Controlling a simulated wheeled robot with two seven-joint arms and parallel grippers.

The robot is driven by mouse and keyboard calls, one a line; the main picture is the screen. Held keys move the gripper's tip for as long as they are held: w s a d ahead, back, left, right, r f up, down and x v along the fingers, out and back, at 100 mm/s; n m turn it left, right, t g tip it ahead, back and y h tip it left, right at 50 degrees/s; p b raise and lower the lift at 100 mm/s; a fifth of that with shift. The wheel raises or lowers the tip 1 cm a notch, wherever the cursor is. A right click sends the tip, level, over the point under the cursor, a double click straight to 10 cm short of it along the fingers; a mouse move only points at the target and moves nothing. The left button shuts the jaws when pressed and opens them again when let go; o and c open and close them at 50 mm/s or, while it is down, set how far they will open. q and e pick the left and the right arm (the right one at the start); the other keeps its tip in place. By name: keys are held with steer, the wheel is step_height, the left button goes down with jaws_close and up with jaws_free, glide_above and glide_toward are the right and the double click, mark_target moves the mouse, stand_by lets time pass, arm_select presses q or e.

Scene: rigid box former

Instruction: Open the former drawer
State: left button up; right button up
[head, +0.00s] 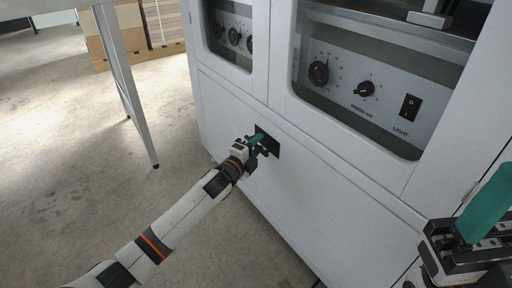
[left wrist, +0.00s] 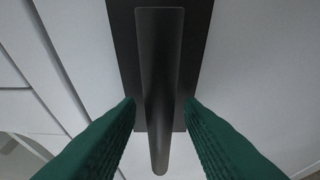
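The former (head: 283,75) is a large white machine, and its lower white front panel (head: 330,205) carries a dark recessed plate with a handle. In the left wrist view the dark grey handle (left wrist: 157,70) runs lengthwise over the black plate (left wrist: 196,60). My left gripper (head: 264,143) is at this handle in the head view. In the left wrist view its green fingers (left wrist: 160,112) are apart, one on each side of the handle, with visible gaps. My right gripper (head: 488,210) is at the lower right of the head view, partly cut off; only one green finger shows clearly.
Knobs and a light switch (head: 410,107) are on the panels above. A metal table leg (head: 127,90) stands to the left of the machine. Wooden boards or boxes (head: 130,35) stand behind it. The concrete floor (head: 65,165) at left is clear.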

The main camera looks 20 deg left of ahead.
arm_select(q)
jaws_close()
steer(key=shift+s+a, duration=0.1)
